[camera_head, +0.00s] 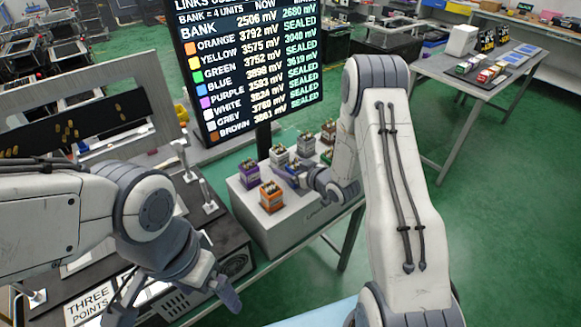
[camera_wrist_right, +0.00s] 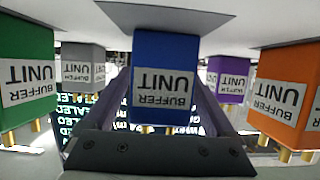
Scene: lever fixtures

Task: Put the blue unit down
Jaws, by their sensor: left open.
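The blue unit (camera_wrist_right: 165,80) is a small box with a white label, in the middle of the right wrist view, where everything appears upside down. My right gripper (camera_wrist_right: 166,100) has its purple fingers on either side of it, seemingly against its sides. In the head view the blue unit (camera_head: 286,170) is partly hidden by my right gripper (camera_head: 294,174), low over the grey bench block (camera_head: 272,229). Its base looks at or near the block's top; I cannot tell whether it touches. My left gripper (camera_head: 178,296) is open and empty over the black fixture at lower left.
Orange (camera_head: 271,197), purple (camera_head: 250,174), white (camera_head: 279,155) and grey (camera_head: 306,143) units stand close around it; a green unit (camera_wrist_right: 28,75) shows too. A readout screen (camera_head: 250,65) rises behind. Upright levers (camera_head: 208,195) stand on the left fixture.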

